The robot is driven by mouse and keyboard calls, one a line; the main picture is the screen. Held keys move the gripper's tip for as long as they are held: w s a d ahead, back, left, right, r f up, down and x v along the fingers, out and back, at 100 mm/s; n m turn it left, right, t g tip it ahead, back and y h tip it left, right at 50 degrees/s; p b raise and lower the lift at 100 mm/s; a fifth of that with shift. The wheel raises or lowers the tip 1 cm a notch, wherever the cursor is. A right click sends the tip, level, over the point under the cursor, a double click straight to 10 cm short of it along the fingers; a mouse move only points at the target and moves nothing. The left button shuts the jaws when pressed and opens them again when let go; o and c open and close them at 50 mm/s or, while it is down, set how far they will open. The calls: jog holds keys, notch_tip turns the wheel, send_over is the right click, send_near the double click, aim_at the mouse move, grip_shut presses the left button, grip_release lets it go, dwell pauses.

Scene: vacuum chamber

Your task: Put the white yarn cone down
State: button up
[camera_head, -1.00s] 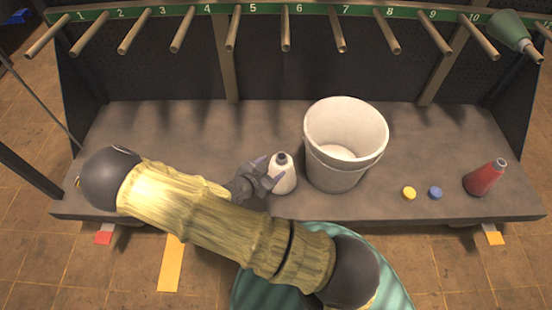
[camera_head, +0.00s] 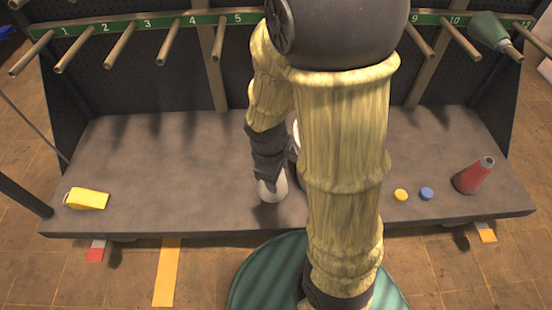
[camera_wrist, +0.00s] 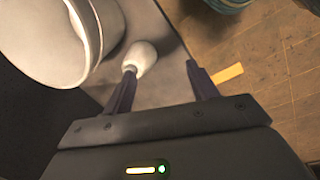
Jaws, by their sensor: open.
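The white yarn cone (camera_head: 272,188) is on the bench top in the head view, its upper part hidden by my arm. It also shows in the wrist view (camera_wrist: 144,58), just beyond the tip of my left finger. My gripper (camera_wrist: 160,66) is open in the wrist view, with empty space between its fingers. The cone lies toward the left finger; I cannot tell whether they touch.
A white bucket (camera_wrist: 92,35) stands close beside the cone. A yellow block-like item (camera_head: 87,199) lies at the bench's left end. Numbered pegs line the back. Left-centre bench is clear.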

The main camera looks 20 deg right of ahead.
notch_tip(320, 180, up, 5)
jog(key=m+t, duration=0.1)
jog(key=m, duration=0.3)
jog(key=m+t+y, duration=0.1)
jog(key=m, duration=0.4)
jog(key=shift+w+a+y, duration=0.1)
jog(key=shift+a+y, duration=0.05)
jog(key=shift+y, duration=0.15)
